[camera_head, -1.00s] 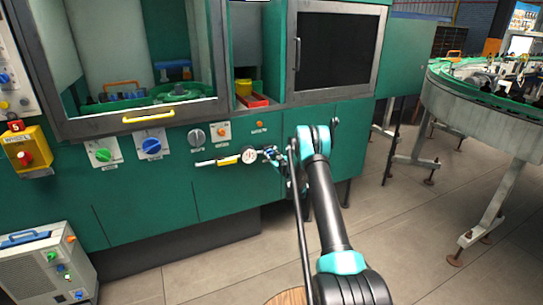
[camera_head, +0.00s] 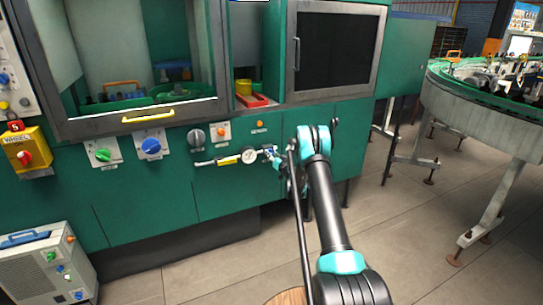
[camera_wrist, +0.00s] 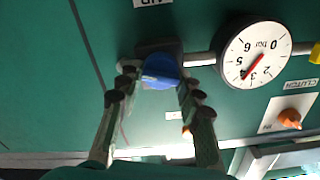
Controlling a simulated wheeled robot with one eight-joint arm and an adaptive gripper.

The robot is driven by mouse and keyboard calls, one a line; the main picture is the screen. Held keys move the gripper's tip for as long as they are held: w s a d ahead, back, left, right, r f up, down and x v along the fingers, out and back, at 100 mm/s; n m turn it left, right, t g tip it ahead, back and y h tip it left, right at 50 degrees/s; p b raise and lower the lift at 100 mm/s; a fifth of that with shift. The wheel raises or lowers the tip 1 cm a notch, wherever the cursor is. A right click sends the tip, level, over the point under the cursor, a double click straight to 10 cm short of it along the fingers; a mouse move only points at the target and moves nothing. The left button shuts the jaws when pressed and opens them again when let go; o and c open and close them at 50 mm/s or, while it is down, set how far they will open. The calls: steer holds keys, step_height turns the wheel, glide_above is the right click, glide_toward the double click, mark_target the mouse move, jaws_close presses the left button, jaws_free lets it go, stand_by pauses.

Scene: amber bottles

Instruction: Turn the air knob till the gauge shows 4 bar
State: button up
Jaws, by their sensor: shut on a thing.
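The blue air knob (camera_wrist: 160,69) sits on the green panel under a dark block in the wrist view. My gripper (camera_wrist: 158,79) has one finger on each side of the knob and is shut on it. The round white gauge (camera_wrist: 257,57) is right of the knob and appears upside down. Its red needle points down-left, close to the 4, on the side toward the 3. In the head view the gauge (camera_head: 249,156) is small, and my gripper (camera_head: 275,158) is just right of it, largely covering the knob.
An orange clutch knob (camera_wrist: 290,117) is below the gauge in the wrist view. The head view shows a green knob (camera_head: 102,155), another blue knob (camera_head: 151,146) and a grey knob (camera_head: 196,136) to the left.

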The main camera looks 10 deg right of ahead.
steer(key=shift+m, duration=1.3)
steer(key=shift+d+f, duration=0.1)
steer(key=o, duration=1.2)
steer(key=shift+c, duration=0.2)
steer(key=v, duration=1.2)
